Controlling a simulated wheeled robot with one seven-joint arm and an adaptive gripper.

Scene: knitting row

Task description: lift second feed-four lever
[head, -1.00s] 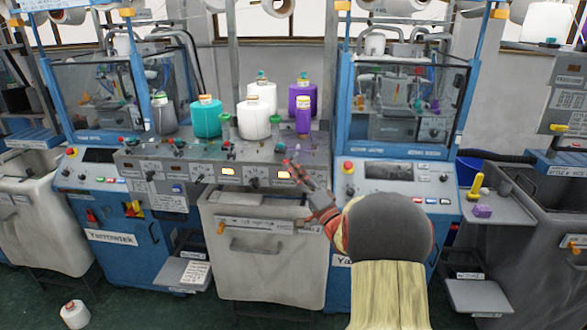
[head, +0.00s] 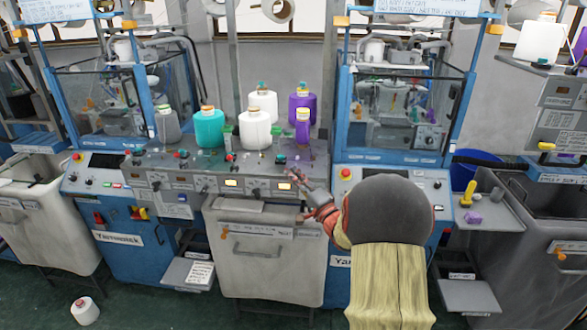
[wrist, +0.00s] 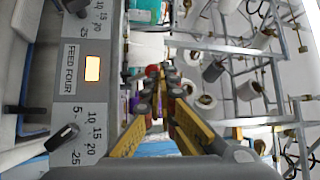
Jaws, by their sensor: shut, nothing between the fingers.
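The feed panel (wrist: 90,120) fills the left of the wrist view. It carries a FEED FOUR label (wrist: 69,68) beside a lit yellow window (wrist: 92,68). A black lever (wrist: 63,137) sits by a 5-to-25 scale at the lower end of this panel. Another dark lever (wrist: 76,8) is partly cut off at the top edge. I cannot tell by number which is the second feed-four lever. My gripper (wrist: 160,72) is shut and empty, to the right of the panel and apart from both levers. In the head view my gripper (head: 291,176) is before the panel's right end.
Teal (head: 209,128), white (head: 255,128) and purple (head: 303,108) yarn cones stand on the shelf above the panel. A pale bin (head: 262,265) hangs below it. Blue glazed machines (head: 105,215) flank it. Metal racks fill the wrist view's right.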

